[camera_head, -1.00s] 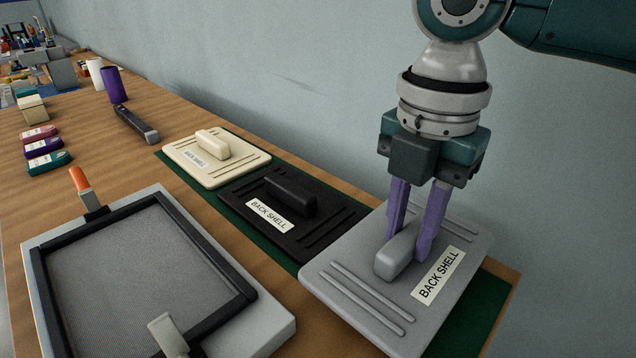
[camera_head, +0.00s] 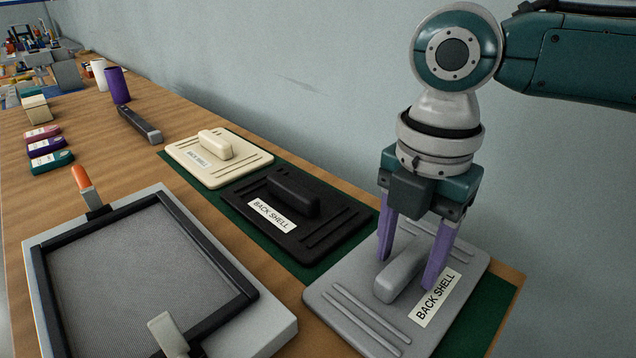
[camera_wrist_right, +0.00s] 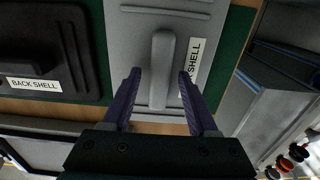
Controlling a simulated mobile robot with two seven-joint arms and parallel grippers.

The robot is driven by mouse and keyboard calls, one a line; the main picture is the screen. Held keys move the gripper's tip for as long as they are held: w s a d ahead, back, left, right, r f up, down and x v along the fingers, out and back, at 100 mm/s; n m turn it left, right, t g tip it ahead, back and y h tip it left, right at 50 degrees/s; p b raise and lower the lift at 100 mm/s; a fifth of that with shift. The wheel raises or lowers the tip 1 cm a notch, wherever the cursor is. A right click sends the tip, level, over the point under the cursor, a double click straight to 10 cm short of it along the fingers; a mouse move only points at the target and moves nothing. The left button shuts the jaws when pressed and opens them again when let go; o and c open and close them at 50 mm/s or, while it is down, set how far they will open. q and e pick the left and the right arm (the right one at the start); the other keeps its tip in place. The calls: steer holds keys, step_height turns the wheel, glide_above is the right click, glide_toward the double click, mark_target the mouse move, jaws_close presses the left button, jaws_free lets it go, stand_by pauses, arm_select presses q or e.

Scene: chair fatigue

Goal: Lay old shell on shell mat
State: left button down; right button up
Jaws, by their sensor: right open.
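The grey back shell (camera_head: 345,309) lies flat at the right end of the green shell mat (camera_head: 355,243). Its raised handle also shows in the right wrist view (camera_wrist_right: 162,72). My right gripper (camera_head: 408,272) is open, with its purple fingers (camera_wrist_right: 158,78) on either side of the handle and apart from it. A black back shell (camera_head: 333,224) lies in the middle of the mat, and a cream back shell (camera_head: 245,165) lies at its far left end. Which shell is the old one cannot be told from labels. My left gripper is not in view.
A grey frame fixture (camera_head: 270,313) with a mesh panel and an orange-handled clamp (camera_head: 82,180) stands at the front left. A dark tool (camera_head: 138,124), small coloured boxes (camera_head: 47,145) and a purple cup (camera_head: 117,86) stand farther back. The wall runs behind the bench.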

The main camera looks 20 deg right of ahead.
mark_target(407, 257)
step_height(407, 257, up, 12)
steer(key=p, duration=0.2)
steer(key=s+a+f+m+y, duration=0.1)
steer(key=s+a+f+m, duration=0.1)
steer(key=a, duration=0.1)
steer(key=s+a+f+m+t+y, duration=0.1)
steer(key=s+a+f+m, duration=0.1)
steer(key=a+f+m, duration=0.1)
steer(key=s+a+f+m+t+y, duration=0.1)
steer(key=s+a+f+m, duration=0.1)
steer(key=a, duration=0.3)
steer(key=shift+s+f+m, duration=0.4)
steer(key=shift+s+f, duration=0.15)
steer(key=shift+f, duration=0.15)
steer(key=s+m, duration=0.1)
steer(key=m, duration=0.1)
steer(key=s+d+f+m+t, duration=0.1)
steer(key=m, duration=0.1)
steer(key=s+m, duration=0.1)
steer(key=m, duration=0.1)
steer(key=shift+s+d+f, duration=0.25)
steer(key=shift+s+d, duration=0.05)
steer(key=shift+d, duration=0.1)
steer(key=s+d+f+m+h, duration=0.1)
steer(key=s+d+m+h, duration=0.1)
steer(key=s+d+m, duration=0.3)
steer(key=shift+d+m+t+h, duration=0.3)
steer(key=shift+d+m+h, duration=0.1)
steer(key=shift+d+m, duration=0.4)
